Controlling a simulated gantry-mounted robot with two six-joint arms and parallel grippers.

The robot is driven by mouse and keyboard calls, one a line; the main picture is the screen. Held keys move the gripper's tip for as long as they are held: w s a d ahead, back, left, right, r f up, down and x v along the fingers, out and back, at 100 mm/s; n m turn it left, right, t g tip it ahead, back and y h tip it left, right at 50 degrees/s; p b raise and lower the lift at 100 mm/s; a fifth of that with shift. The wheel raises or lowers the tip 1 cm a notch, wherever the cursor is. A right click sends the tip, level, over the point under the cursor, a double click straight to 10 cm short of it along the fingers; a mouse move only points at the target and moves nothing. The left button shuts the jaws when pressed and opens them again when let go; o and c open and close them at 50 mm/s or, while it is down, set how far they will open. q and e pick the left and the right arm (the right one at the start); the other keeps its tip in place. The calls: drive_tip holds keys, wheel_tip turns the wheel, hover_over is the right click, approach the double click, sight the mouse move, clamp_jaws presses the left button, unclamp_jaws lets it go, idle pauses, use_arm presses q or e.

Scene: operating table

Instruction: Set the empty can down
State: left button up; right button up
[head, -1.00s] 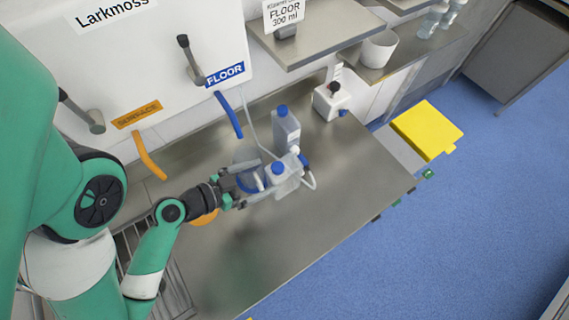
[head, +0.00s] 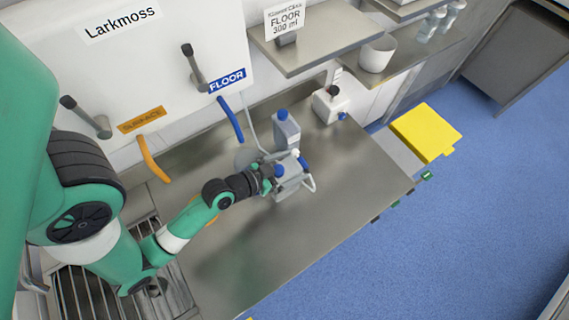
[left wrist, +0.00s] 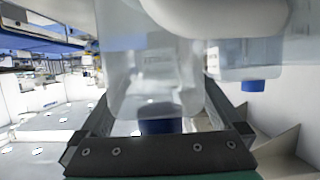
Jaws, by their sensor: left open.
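A translucent can (head: 290,188) with a blue cap and a pale handle is at the middle of the steel bench (head: 300,235). It looks upright; its base seems to be on the bench, but I cannot be sure of contact. My left gripper (head: 271,178) is at the can's left side, open. In the left wrist view the can (left wrist: 155,85) and its blue cap (left wrist: 160,125) lie between the open fingers, inverted in the picture. A second can (head: 286,132) with a blue cap stands just behind. My right gripper is out of view.
A blue hose (head: 231,118) marked FLOOR and an orange hose (head: 152,158) hang from the wall panel. A yellow bin lid (head: 425,130) is beyond the bench end. The bench's front right is clear.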

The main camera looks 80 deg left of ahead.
use_arm(q)
drive_tip(key=shift+w+f, duration=0.1)
drive_tip(key=shift+w, duration=0.15)
clamp_jaws()
idle(0.3)
